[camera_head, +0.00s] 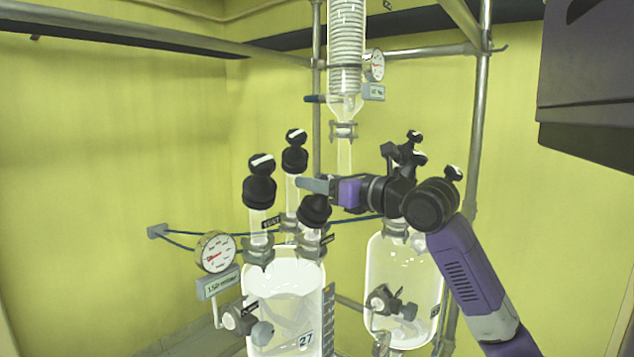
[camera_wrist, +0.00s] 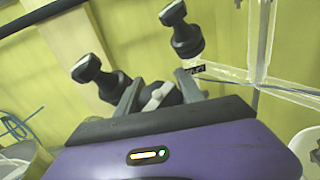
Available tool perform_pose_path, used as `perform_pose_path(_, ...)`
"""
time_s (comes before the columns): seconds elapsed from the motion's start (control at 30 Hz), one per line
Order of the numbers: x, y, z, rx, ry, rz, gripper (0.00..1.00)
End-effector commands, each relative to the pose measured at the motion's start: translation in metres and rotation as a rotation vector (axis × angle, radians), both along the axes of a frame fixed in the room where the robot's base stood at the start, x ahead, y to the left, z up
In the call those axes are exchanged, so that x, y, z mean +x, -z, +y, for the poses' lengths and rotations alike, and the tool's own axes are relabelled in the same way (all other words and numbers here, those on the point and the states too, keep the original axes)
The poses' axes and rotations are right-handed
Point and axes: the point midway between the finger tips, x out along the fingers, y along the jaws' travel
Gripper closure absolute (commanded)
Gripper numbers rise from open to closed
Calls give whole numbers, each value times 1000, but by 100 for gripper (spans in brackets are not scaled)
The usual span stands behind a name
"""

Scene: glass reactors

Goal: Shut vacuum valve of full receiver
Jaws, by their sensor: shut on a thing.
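The left glass receiver (camera_head: 285,285), marked 27, holds pale liquid to a high level. Three black-knobbed valves stand on its top: a left one (camera_head: 259,190), a rear one (camera_head: 294,158) and a front right one (camera_head: 314,210). My gripper (camera_head: 314,186) reaches in from the right at the front right valve, and its fingers cover that valve's handle. In the wrist view, my gripper (camera_wrist: 158,92) has its two fingers on either side of a black knob with a white-striped handle (camera_wrist: 157,97). The two other knobs (camera_wrist: 93,75) stand beyond it. I cannot read which label is the vacuum valve's.
A second receiver (camera_head: 403,275) with several black valves stands at the right, behind my arm. A round gauge (camera_head: 215,252) is left of receiver 27. A glass coil column (camera_head: 346,50) hangs above. Metal frame poles (camera_head: 478,130) stand behind.

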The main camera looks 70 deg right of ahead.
Motion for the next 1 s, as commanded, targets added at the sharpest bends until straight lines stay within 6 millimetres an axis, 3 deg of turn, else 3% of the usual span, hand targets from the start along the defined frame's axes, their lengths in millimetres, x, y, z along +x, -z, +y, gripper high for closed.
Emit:
perform_pose_path(0.47,-1,1,-1,62,117,-18,96)
perform_pose_path(1.0,-9,0,-13,304,544,-76,96)
